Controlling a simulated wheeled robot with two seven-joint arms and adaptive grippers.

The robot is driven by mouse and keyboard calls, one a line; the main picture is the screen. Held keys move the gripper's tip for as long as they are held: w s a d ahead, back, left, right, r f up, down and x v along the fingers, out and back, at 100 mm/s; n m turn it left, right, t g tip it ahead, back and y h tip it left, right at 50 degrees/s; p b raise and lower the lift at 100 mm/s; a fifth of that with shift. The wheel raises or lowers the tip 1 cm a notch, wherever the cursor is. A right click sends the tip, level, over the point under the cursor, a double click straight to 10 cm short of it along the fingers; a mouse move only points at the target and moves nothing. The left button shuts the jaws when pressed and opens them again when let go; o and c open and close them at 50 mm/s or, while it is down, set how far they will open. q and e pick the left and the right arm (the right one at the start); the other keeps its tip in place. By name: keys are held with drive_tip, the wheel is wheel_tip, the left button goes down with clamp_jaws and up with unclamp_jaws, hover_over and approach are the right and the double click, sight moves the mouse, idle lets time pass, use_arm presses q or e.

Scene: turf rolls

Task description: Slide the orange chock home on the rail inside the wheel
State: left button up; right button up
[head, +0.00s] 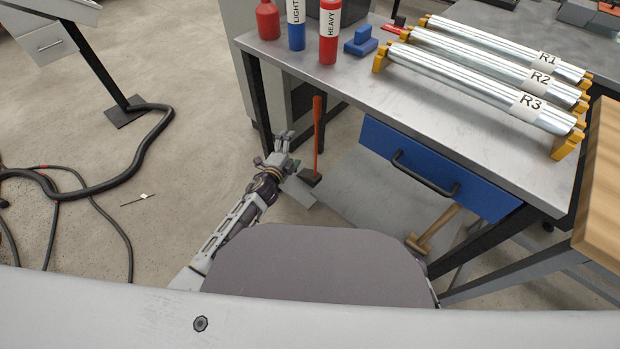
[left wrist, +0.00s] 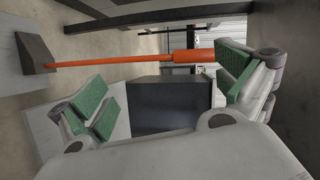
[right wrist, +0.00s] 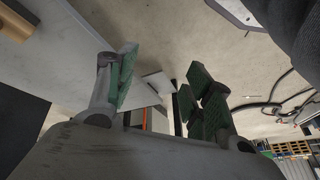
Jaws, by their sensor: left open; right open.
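A long orange handle (head: 317,125) with a dark wedge-shaped foot (head: 309,177) stands on the floor beside the workbench. I cannot tell whether it is the chock. In the left wrist view the orange handle (left wrist: 120,62) runs across the upper part to the wedge foot (left wrist: 36,53). My left gripper (head: 284,141) is open, close to the left of the handle in the head view. Its green-padded fingers (left wrist: 168,92) hold nothing. My right gripper (right wrist: 160,82) is open and empty in the right wrist view, and hidden in the head view. No wheel or rail shows clearly.
The steel workbench (head: 345,84) carries bottles, a blue block (head: 361,42) and metal rollers (head: 470,85) on yellow supports. Below are a blue drawer (head: 435,175) and a wooden mallet (head: 433,230). Black cables (head: 150,140) lie on the floor at left.

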use_arm(q)
drive_tip(key=shift+w+d+r+m+t+h+b, duration=0.25)
drive_tip(key=shift+d+r+m+b, duration=0.2)
drive_tip(key=shift+r+b, duration=0.35)
drive_tip(key=shift+w+d+r+m+t+h+b, duration=0.2)
drive_tip(key=shift+d+r+m+t+b, duration=0.1)
drive_tip(key=shift+d+r+m+b, duration=0.45)
drive_tip(key=shift+w+d+r+m+t+h+b, duration=0.15)
drive_tip(key=shift+w+r+m+t+h+b, duration=0.1)
drive_tip(key=shift+r+b, duration=0.55)
use_arm(e)
drive_tip(key=shift+a+r, duration=0.2)
drive_tip(key=shift+r, duration=0.5)
drive_tip(key=shift+a+r, duration=0.15)
drive_tip(key=shift+r, duration=0.5)
use_arm(q)
drive_tip(key=shift+r, duration=0.15)
use_arm(e)
drive_tip(key=shift+w, duration=0.1)
